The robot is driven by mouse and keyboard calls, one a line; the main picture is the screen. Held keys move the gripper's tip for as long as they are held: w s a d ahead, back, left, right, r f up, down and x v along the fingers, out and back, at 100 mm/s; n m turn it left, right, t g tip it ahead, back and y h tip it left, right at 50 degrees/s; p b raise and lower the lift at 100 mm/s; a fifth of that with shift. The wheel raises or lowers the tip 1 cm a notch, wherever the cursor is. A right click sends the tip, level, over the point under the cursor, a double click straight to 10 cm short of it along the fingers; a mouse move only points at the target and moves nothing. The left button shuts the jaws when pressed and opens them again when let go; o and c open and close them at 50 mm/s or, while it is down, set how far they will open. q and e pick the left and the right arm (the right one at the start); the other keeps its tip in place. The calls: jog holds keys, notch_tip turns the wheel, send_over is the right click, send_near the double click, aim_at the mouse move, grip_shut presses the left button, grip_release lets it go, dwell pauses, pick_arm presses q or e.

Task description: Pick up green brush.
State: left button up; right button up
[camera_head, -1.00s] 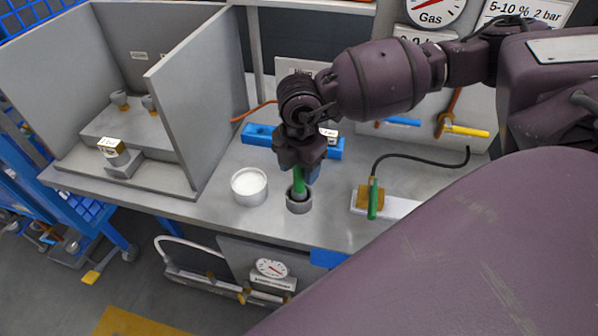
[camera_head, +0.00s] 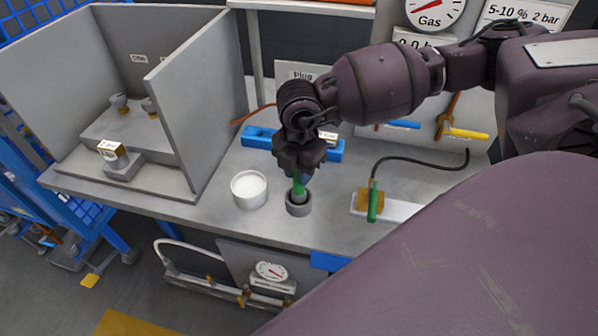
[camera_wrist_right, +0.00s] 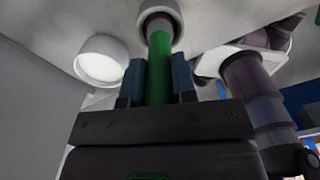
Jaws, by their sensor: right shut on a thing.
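The green brush (camera_head: 298,188) stands upright with its lower end inside a small grey cup (camera_head: 299,206) on the bench. My right gripper (camera_head: 298,174) is above the cup, pointing down, and is shut on the brush's green handle. In the right wrist view the handle (camera_wrist_right: 159,70) runs between the two blue-grey fingers, and its far end is in the round cup (camera_wrist_right: 161,14). The bristles are hidden in the cup. My left gripper is not in view.
A white-filled round pot (camera_head: 249,189) stands just left of the cup. A blue rail (camera_head: 262,138) lies behind. A green-handled valve with a black hose (camera_head: 373,202) is to the right. Grey partition walls (camera_head: 196,100) rise at the left.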

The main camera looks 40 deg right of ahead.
notch_tip(320, 180, up, 20)
jog(key=p, duration=0.1)
jog(key=shift+f, duration=0.15)
